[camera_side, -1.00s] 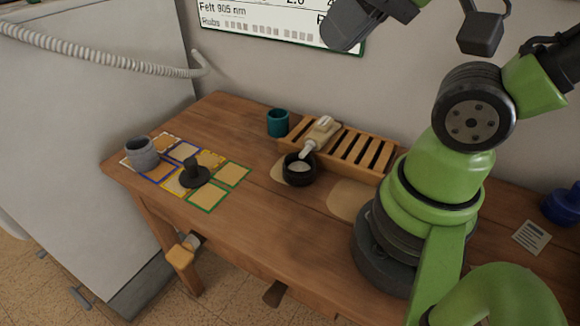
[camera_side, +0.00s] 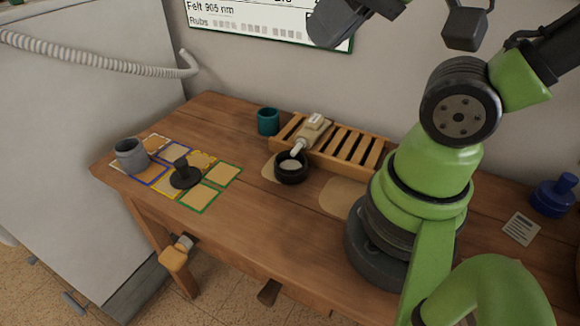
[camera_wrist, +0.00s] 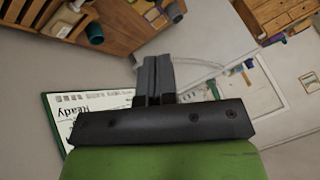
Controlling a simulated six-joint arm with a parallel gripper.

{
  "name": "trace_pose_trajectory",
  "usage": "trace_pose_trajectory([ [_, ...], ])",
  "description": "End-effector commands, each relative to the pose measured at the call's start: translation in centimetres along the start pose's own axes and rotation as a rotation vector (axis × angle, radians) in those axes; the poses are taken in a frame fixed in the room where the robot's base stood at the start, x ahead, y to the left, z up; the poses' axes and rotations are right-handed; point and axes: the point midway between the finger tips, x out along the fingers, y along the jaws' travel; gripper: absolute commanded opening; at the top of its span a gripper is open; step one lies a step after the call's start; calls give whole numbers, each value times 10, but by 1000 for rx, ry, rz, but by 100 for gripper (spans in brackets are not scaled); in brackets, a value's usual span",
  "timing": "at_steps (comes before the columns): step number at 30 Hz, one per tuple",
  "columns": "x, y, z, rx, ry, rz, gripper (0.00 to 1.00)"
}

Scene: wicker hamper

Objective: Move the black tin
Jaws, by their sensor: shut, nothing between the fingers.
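A round black tin (camera_side: 291,173), open on top with pale contents, stands on a tan patch of the desk in front of the slatted wooden rack. The nozzle of a pale bottle (camera_side: 312,128) points down at it. A second black object, a wide round base with a knob (camera_side: 184,177), sits on the coloured card grid (camera_side: 204,197); I cannot tell whether it is a lid or a tin. My gripper (camera_wrist: 156,80) is shut and empty in the wrist view, up in the air near the wall, away from both black objects. Its fingertips cannot be made out in the side view.
A grey mug (camera_side: 131,160) stands at the grid's left corner. A teal cup (camera_side: 268,122) stands left of the rack (camera_side: 350,142). A blue lidded pot (camera_side: 553,198) and a note card (camera_side: 521,229) lie far right. The front middle of the desk (camera_side: 250,225) is clear.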

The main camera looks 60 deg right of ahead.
Motion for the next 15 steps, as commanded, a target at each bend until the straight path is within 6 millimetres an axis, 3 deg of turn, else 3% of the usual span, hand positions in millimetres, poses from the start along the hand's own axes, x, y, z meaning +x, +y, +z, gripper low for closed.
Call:
trace_pose_trajectory([
  [4,0,0,0,0,0,0,2],
  [10,6,2,-5,-84,-19,23,48],
  [15,29,12,-19,-384,-96,82,87],
])
